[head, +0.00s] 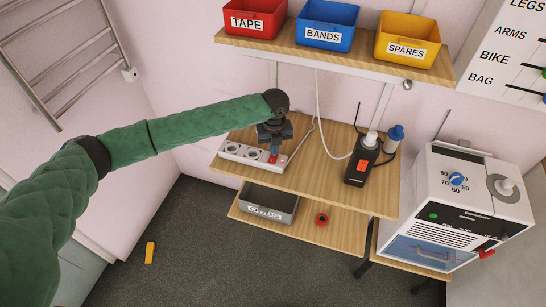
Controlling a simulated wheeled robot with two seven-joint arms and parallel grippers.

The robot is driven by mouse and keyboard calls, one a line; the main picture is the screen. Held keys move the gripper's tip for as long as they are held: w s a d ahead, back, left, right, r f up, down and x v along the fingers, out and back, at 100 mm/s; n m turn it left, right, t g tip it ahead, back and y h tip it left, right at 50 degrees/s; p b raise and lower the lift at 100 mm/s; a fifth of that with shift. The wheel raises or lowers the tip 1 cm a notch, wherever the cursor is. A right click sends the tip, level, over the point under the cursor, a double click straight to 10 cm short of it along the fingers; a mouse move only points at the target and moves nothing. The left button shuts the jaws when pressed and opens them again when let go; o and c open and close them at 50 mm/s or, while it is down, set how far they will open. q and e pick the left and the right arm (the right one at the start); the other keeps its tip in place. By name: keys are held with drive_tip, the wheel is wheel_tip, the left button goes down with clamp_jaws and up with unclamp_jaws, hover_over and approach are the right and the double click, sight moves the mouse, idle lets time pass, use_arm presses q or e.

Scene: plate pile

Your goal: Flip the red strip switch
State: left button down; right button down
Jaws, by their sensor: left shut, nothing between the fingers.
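A white power strip (236,151) with round sockets lies near the left end of the wooden shelf. Its small red switch (272,159) shows at the right part of the strip. My left gripper (273,153) points down over that end of the strip, shut and empty, with its fingertips right at the red switch. I cannot tell whether the tips touch it or which way the switch is set. The gripper hides part of the strip. My right gripper is not in view.
A black box with an orange-red switch (362,163) and a blue-topped bottle (394,136) stand right on the shelf (315,180). Red, blue and yellow bins sit above. A grey bin (268,204) is below. A white machine (470,205) stands right. A white cable hangs behind.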

use_arm(q)
drive_tip(key=shift+f, duration=0.3)
drive_tip(key=shift+r+p, duration=2.55)
drive_tip(key=shift+r, duration=1)
